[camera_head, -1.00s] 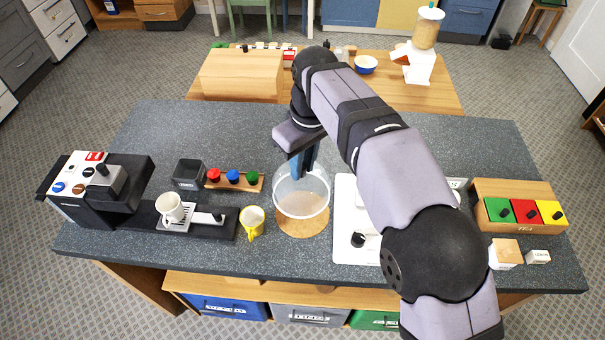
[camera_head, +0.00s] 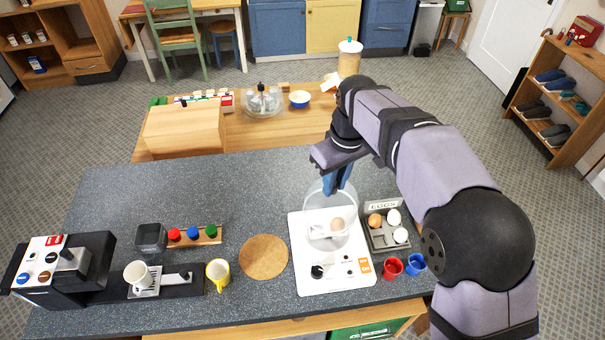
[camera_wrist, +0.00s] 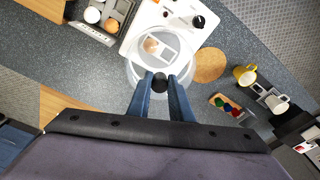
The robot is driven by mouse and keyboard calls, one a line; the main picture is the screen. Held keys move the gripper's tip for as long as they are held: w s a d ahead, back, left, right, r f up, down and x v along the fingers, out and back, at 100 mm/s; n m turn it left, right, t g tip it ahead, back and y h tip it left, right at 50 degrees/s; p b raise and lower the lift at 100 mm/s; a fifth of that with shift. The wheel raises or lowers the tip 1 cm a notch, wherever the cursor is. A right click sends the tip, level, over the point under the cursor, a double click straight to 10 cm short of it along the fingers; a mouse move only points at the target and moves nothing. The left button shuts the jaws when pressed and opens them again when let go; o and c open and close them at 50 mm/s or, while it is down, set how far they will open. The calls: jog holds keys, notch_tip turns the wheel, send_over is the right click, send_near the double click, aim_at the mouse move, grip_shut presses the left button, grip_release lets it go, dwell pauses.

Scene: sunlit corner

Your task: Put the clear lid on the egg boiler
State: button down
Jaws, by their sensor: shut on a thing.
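The clear lid (camera_head: 316,196) is a see-through dome with a dark knob (camera_wrist: 160,82). My gripper (camera_head: 337,188) is shut on that knob, with a blue finger on each side of it in the wrist view (camera_wrist: 161,88). The egg boiler (camera_head: 305,283) is a white unit with a black dial and a round cooking well holding a brown egg (camera_head: 337,224). The lid overlaps the back of the boiler in both views. It appears off centre from the well, toward the far side. Its height over the boiler is hard to tell.
A grey egg tray (camera_head: 378,240) stands close right of the boiler, with red (camera_head: 392,267) and blue (camera_head: 415,263) cups in front. A round cork mat (camera_head: 263,257) lies bare at left. A yellow mug (camera_head: 218,272) and coffee machine (camera_head: 75,268) stand farther left.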

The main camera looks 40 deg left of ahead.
notch_tip(320, 180, down, 3)
jog(key=shift+w+a+f+m, duration=0.1)
jog(key=shift+w+a+m, duration=0.05)
jog(key=shift+m, duration=0.45)
jog(key=shift+w+a+m, duration=0.2)
jog(key=shift+w+m, duration=0.05)
jog(key=shift+m, duration=0.05)
notch_tip(320, 180, down, 8)
jog(key=b, duration=0.6)
jog(key=shift+f, duration=0.45)
dwell(2.1)
jog(key=c, duration=1)
grip_release()
